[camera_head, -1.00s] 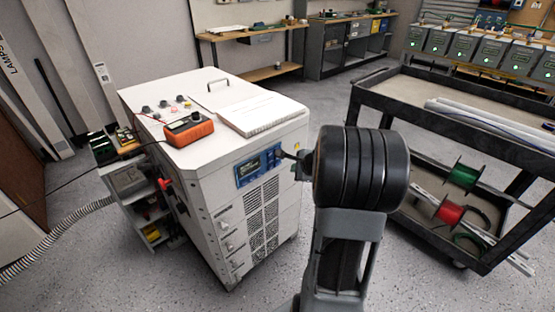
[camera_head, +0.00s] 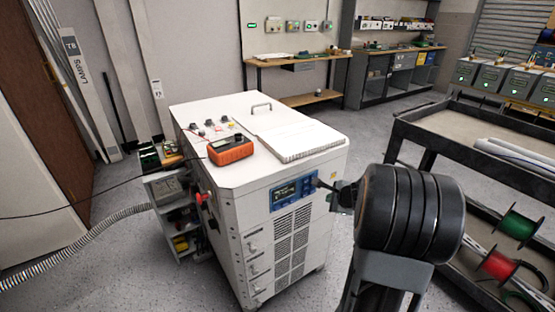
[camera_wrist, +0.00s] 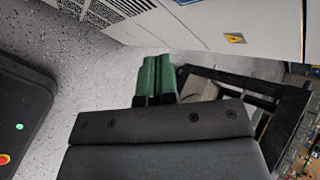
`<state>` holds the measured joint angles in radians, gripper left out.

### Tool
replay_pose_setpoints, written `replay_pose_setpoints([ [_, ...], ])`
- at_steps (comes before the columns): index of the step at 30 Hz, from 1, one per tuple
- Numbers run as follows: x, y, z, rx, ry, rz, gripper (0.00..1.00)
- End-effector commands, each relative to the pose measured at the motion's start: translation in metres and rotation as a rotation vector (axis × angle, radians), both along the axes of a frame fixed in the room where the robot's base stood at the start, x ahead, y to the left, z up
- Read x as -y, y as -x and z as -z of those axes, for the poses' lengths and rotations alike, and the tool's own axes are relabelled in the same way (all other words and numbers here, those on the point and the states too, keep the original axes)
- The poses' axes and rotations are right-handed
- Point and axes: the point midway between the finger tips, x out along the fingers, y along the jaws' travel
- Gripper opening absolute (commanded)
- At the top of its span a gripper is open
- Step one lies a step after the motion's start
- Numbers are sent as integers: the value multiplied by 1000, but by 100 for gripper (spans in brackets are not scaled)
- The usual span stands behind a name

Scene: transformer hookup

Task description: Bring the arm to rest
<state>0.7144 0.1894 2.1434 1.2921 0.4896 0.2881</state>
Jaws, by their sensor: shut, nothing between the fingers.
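My gripper shows in the wrist view as two green fingers (camera_wrist: 157,76) pressed together, with nothing between them. In the head view my gripper (camera_head: 343,194) is mostly hidden behind my thick black arm joint. It appears in front of the white cabinet, just right of its blue display panel (camera_head: 293,190). I cannot tell the exact gap to the cabinet. My arm is raised and bent. The white cabinet (camera_head: 262,235) stands on the grey floor and also shows at the top of the wrist view (camera_wrist: 235,25).
An orange meter (camera_head: 231,150) and a white paper stack (camera_head: 303,141) lie on the cabinet. A black cart (camera_head: 425,150) with red and green spools stands at right. A small shelf (camera_head: 155,195) and a ribbed hose (camera_head: 85,240) are at left. Open floor lies behind the cabinet.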

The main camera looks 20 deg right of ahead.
Motion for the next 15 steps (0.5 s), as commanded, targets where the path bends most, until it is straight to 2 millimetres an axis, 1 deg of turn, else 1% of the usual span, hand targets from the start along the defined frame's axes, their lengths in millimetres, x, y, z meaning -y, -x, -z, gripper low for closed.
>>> replay_pose_setpoints([
  [5,-2,0,0,-1,11,-29,0],
  [8,-13,8,9,-42,44,-139,0],
  [10,-26,20,17,-92,81,-260,0],
  [11,-34,26,15,-112,105,-325,0],
  [12,-48,35,6,-141,145,-430,0],
  [14,-75,48,-16,-186,220,-614,0],
  [15,-94,59,-33,-218,276,-748,0],
])
